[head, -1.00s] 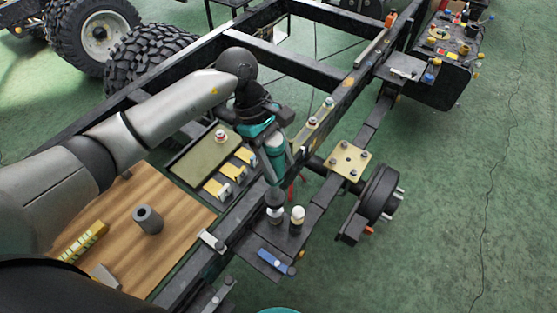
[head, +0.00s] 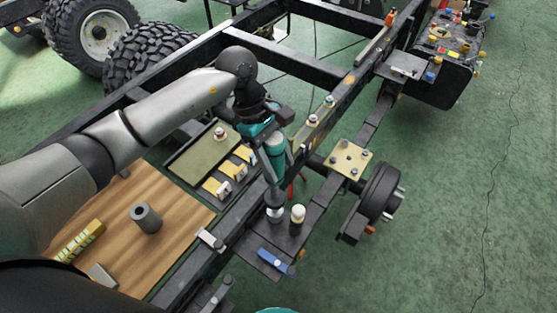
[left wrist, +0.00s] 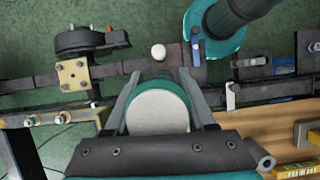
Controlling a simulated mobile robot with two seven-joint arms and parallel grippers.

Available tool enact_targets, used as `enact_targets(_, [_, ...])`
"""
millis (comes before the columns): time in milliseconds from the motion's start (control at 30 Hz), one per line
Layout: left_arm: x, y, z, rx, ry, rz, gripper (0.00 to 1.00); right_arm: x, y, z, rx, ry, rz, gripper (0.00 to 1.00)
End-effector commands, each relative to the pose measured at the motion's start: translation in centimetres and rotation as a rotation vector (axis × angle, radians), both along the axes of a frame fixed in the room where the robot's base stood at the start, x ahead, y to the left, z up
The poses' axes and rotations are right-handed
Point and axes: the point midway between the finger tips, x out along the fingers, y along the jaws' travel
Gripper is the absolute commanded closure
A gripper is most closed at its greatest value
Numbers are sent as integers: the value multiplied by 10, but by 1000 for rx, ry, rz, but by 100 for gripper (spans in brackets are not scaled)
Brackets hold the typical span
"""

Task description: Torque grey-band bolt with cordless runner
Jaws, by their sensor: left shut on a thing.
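My left gripper (head: 268,135) is shut on the teal and dark cordless runner (head: 275,153), which points down with its dark nose over a bolt-like post (head: 275,214) on the frame's black bracket. I cannot tell whether the nose touches the post, and its band colour is unclear. A white-topped post (head: 297,214) stands just right of it and also shows in the left wrist view (left wrist: 158,52). In that view the two fingers lie on either side of the runner's round pale end (left wrist: 158,112).
A blue-handled item (head: 273,261) lies on the bracket. A yellow plate with bolts (head: 349,160) and a wheel hub (head: 377,193) are to the right. A green tray (head: 205,155) with yellow holders (head: 217,188) and a wooden board (head: 120,215) with a grey cylinder (head: 147,218) lie left.

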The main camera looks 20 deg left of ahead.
Motion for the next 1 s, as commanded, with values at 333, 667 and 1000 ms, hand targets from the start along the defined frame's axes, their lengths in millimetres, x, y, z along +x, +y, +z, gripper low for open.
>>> enact_targets(333, [1,0,2,-3,-5,0,100,0,0,0,0,0,0,10])
enact_targets(667, [1,0,-2,-3,-5,0,100,0,0,-4,0,0,0,10])
enact_targets(1000, [1,0,-5,-3,-5,0,100,0,0,-7,0,0,0,10])
